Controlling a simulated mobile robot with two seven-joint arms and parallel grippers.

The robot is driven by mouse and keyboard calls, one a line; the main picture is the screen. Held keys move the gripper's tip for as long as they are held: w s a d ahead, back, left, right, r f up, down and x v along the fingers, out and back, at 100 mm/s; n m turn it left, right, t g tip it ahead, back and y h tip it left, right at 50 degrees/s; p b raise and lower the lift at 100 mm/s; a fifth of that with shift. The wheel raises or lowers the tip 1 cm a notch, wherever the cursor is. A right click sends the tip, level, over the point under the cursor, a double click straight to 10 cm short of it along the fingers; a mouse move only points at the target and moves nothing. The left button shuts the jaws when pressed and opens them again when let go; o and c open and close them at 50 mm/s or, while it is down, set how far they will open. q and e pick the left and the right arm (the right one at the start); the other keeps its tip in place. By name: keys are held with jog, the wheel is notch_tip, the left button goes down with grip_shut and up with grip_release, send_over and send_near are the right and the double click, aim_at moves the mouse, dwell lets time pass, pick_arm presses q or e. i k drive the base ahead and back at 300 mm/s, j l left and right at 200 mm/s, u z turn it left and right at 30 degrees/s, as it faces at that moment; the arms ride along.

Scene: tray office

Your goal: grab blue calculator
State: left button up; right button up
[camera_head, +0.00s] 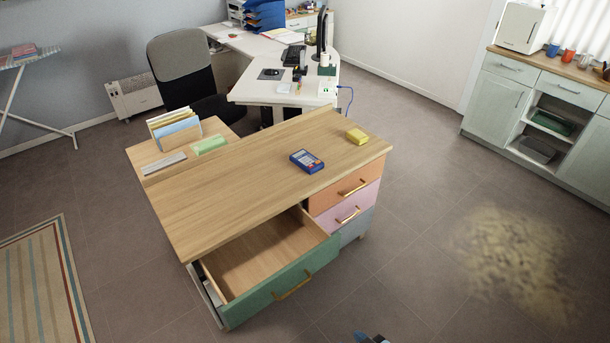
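The blue calculator (307,161) lies flat on the wooden desk top (240,185), right of its middle. Its keys and small display face up. Nothing touches it.
A yellow block (357,136) lies near the desk's far right corner. The green-fronted drawer (265,255) stands pulled out, empty inside. A file holder (174,130) stands on the lower left shelf. An office chair (181,70) is behind.

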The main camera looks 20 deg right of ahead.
aim_at(302, 158)
jog(key=i+l+u, duration=0.15)
jog(key=u, duration=0.25)
jog(key=l+u, duration=0.4)
jog(key=i+l+u, duration=0.15)
jog(key=l, duration=0.35)
jog(key=l+u, duration=0.15)
jog(key=l, duration=0.4)
jog(key=i+l, duration=0.1)
jog(key=l, duration=0.6)
jog(key=i+l, duration=0.1)
jog(key=l, duration=0.6)
